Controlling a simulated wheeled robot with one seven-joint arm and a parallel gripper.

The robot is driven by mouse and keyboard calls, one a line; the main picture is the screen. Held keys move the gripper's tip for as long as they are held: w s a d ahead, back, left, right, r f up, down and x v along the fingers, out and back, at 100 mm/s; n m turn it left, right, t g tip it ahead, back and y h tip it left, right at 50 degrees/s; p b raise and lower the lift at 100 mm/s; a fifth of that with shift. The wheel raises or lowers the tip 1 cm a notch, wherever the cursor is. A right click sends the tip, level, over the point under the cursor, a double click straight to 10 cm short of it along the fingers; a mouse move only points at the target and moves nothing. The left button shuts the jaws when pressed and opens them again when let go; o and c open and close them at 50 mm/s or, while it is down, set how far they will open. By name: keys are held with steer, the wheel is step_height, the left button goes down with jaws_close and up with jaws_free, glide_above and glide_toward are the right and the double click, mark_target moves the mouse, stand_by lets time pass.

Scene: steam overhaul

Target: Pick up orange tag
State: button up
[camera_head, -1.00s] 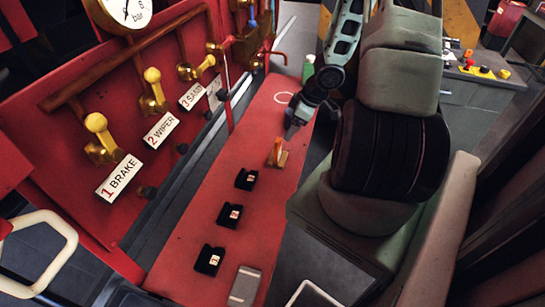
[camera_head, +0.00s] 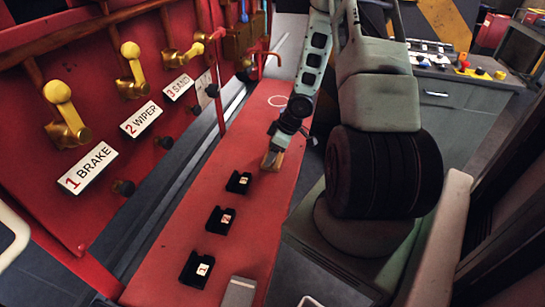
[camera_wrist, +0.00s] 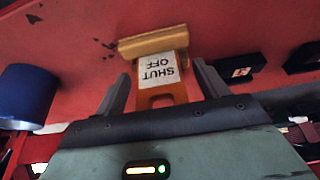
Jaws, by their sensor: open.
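The orange tag (camera_wrist: 162,92) has a white label reading "SHUT OFF" and shows upside down in the wrist view. It leans on or stands in a tan wooden block (camera_wrist: 153,41) on the red bench. My gripper (camera_wrist: 157,88) is open, with one finger on each side of the tag and small gaps visible. In the head view my gripper (camera_head: 270,160) is at the block, pointing down. There the tag is mostly hidden by the gripper, and I cannot tell it apart clearly.
Several black holders (camera_head: 221,220) with numbered labels lie along the red bench (camera_head: 174,261). A blue cylinder (camera_wrist: 27,97) stands left in the wrist view. The red panel with yellow levers (camera_head: 64,112) is left; a dark roll (camera_head: 386,172) is right.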

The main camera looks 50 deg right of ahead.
steer(key=shift+w+f, duration=0.15)
steer(key=shift+f, duration=0.3)
steer(key=c, duration=1.1)
step_height(320, 180, up, 10)
steer(key=p, duration=0.7)
steer(key=shift+r, duration=0.1)
